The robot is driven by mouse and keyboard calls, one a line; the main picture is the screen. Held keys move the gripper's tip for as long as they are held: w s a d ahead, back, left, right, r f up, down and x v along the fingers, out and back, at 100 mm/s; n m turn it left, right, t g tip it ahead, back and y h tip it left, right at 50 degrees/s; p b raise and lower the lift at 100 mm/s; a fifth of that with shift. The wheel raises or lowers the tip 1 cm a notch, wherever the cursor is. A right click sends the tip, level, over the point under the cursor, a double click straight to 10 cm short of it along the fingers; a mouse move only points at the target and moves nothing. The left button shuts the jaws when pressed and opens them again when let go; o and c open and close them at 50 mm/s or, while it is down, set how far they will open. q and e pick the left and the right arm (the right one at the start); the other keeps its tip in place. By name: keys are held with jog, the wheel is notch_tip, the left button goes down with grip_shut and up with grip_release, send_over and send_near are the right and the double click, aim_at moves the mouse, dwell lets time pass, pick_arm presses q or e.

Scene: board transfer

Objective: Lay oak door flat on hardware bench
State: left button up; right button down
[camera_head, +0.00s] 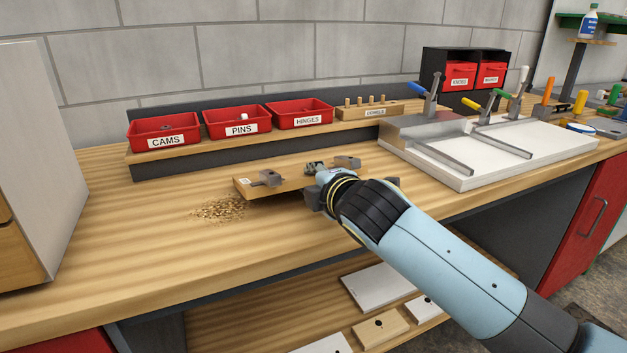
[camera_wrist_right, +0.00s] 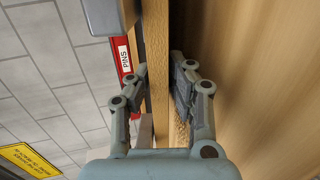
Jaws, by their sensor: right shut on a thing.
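The oak door (camera_head: 247,188) is a light wood board with grey fittings on its upper face. It is over the middle of the hardware bench (camera_head: 150,250), looking nearly level, with a dark shadow under its front edge. My right gripper (camera_head: 318,192) is shut on its near right part, and the gripper and arm hide that end. In the right wrist view the door's edge (camera_wrist_right: 158,60) runs between the two fingers, with the bench top (camera_wrist_right: 265,60) to its right. Whether the door touches the bench I cannot tell. My left gripper is not in view.
A wood-shavings pile (camera_head: 218,209) lies left of the door. Red bins (camera_head: 240,131) and a dowel block (camera_head: 368,113) stand behind on a raised shelf. A white clamp jig (camera_head: 460,178) is at right, a pale cabinet (camera_head: 45,140) at left. The front left bench is clear.

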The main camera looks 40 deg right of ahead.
jog(key=shift+f, duration=0.1)
jog(key=c, duration=1.2)
grip_release()
jog(key=shift+o, duration=0.3)
jog(key=shift+f, duration=0.15)
